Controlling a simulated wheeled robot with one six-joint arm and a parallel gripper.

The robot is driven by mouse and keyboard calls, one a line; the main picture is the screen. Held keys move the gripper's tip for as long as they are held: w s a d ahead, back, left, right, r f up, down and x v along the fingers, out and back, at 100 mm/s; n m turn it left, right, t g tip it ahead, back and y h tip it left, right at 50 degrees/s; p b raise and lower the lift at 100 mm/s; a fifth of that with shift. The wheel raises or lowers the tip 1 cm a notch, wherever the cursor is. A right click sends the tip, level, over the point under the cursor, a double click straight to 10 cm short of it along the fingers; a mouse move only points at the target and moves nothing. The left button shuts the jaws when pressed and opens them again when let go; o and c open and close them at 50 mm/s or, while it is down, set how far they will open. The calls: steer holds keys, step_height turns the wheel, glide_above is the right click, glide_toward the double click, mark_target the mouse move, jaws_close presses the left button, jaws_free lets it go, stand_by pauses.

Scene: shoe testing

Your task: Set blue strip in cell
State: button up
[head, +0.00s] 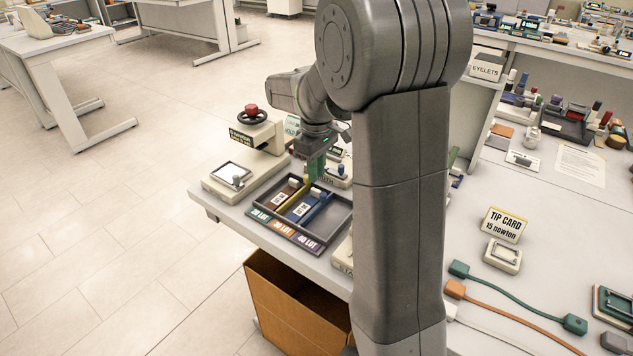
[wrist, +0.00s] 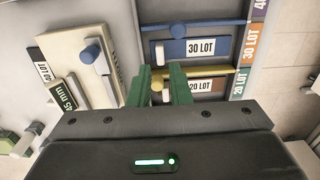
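The blue strip (head: 317,208) is a long bar with an upright blue knob, lying in the dark tray (head: 340,221) beside the 30 LOT card (head: 301,209). In the wrist view the blue strip (wrist: 210,25) runs along the edge of the 30 LOT cell, its round knob (wrist: 178,28) standing up. A yellow strip (wrist: 205,72) lies alongside the brown 20 LOT cell. My gripper (head: 314,172) is over the tray's far side, close to the yellow strip's end. In the wrist view its green fingers (wrist: 163,80) are apart, with a gap between them. Contact with the yellow strip is unclear.
An open brown bin (head: 285,300) is below the table edge. A tip card (head: 504,225) and cables lie to the right. My arm column hides part of the table.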

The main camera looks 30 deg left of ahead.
step_height(320, 180, up, 7)
stand_by(0.3)
